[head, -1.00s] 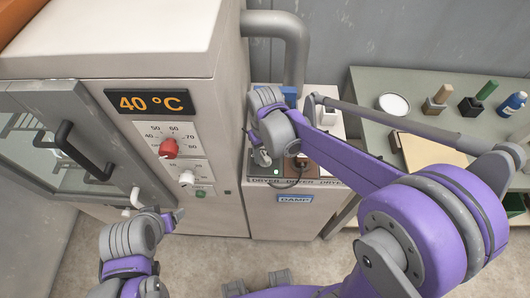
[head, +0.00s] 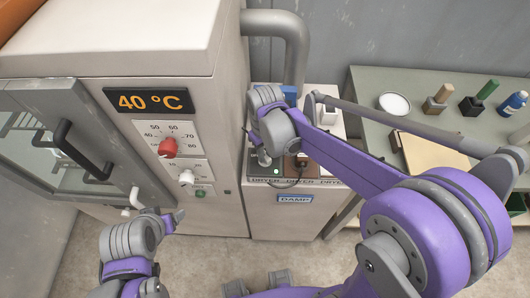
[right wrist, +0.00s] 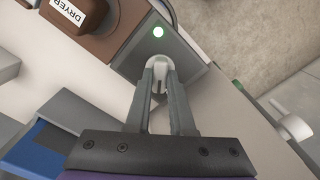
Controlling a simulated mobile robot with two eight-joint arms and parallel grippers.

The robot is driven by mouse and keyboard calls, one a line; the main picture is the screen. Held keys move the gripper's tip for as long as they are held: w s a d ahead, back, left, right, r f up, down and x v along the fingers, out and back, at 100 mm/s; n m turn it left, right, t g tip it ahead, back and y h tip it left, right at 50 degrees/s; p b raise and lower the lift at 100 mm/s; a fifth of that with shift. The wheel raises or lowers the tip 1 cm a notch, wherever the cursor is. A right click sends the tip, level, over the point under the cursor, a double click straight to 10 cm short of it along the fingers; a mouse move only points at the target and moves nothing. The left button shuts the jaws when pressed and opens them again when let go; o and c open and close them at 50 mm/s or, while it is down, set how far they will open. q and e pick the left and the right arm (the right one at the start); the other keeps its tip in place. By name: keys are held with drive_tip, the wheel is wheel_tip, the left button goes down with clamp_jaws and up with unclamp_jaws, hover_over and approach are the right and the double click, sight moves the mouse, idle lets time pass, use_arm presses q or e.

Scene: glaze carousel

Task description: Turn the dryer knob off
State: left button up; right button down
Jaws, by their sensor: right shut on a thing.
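In the head view my right gripper (head: 264,158) is at the plate on top of the low cabinet (head: 280,215), whose front edge carries several DRYER labels.
A tall cabinet (head: 228,130) with a 40 °C display (head: 149,101), a red dial (head: 168,147) and a white knob (head: 186,177) stands left. A brown DRYER-labelled block (right wrist: 80,22) is close beside the plate. A bench (head: 375,83) with bottles stands right.

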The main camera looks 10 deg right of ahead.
drive_tip(key=n+b, duration=0.1)
drive_tip(key=n, duration=0.4)
use_arm(q)
drive_tip(key=f, duration=0.1)
drive_tip(key=s+f+b, duration=0.1)
drive_tip(key=shift+f, duration=0.35)
use_arm(e)
drive_tip(key=n, duration=0.5)
drive_tip(key=shift+n, duration=0.3)
drive_tip(key=c, duration=0.8)
unclamp_jaws()
drive_tip(key=shift+r, duration=0.1)
use_arm(q)
drive_tip(key=shift+w+r+p, duration=0.15)
drive_tip(key=shift+r+p, duration=0.25)
drive_tip(key=shift+r, duration=0.05)
use_arm(e)
wheel_tip(320, 180, up, 11)
drive_tip(key=shift+f, duration=0.15)
